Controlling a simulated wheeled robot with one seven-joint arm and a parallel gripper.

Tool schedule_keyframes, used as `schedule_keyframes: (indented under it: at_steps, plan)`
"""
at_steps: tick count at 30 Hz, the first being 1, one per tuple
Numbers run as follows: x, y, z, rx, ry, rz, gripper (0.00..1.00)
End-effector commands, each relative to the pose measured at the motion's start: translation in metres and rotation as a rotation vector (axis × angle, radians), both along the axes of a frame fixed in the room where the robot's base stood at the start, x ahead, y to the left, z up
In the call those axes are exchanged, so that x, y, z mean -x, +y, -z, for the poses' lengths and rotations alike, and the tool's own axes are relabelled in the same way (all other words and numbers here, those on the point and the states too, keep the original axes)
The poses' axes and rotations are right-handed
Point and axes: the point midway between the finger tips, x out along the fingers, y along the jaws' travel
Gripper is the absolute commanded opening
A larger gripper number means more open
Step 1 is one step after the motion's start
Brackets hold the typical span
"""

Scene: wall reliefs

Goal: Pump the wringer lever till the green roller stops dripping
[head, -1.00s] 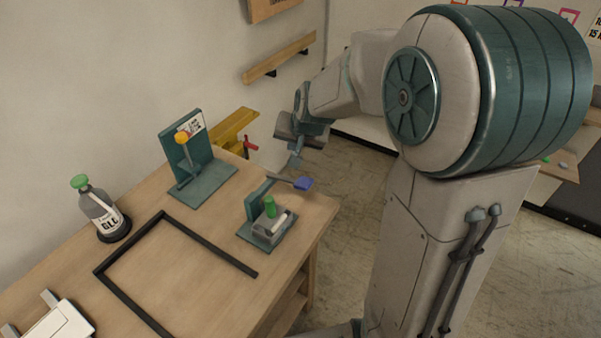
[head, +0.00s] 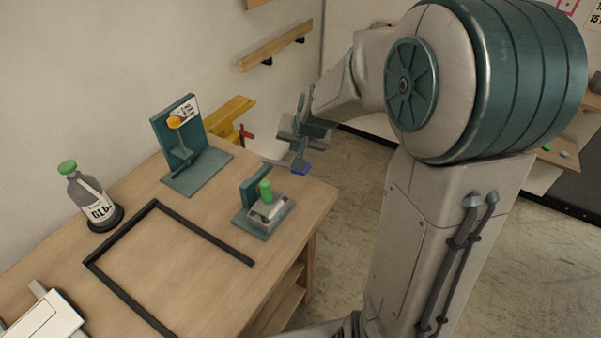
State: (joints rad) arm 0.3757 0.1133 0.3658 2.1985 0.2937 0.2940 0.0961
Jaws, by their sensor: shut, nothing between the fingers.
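The wringer (head: 265,211) stands on the bench near its right corner, with a teal base and upright, a pale tray and a small green roller (head: 265,190). Its grey lever (head: 279,163) reaches right from the upright to a blue end pad (head: 301,169). My gripper (head: 300,161) is shut and empty, its tips at the blue pad, partly overlapping it in the picture. I cannot tell whether they touch it. Drips from the roller are too small to make out.
A teal stand with a yellow knob (head: 174,122) is behind the wringer. A green-capped bottle (head: 88,196) stands at left. A black frame (head: 205,235) lies on the bench, with bare wood inside. A yellow bracket with a red handle (head: 230,117) is beyond the bench.

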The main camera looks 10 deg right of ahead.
Motion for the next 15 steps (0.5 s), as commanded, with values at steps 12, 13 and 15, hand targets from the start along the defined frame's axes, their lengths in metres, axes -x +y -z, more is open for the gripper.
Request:
schedule_keyframes:
  at_steps: [12,13,15]
  plan:
    - [0.005,-0.006,0.030,0.000,-0.001,0.000,0.00]
    - [0.005,-0.006,0.030,0.000,-0.001,0.000,0.00]
    - [0.006,-0.006,0.030,0.000,-0.001,0.000,0.00]
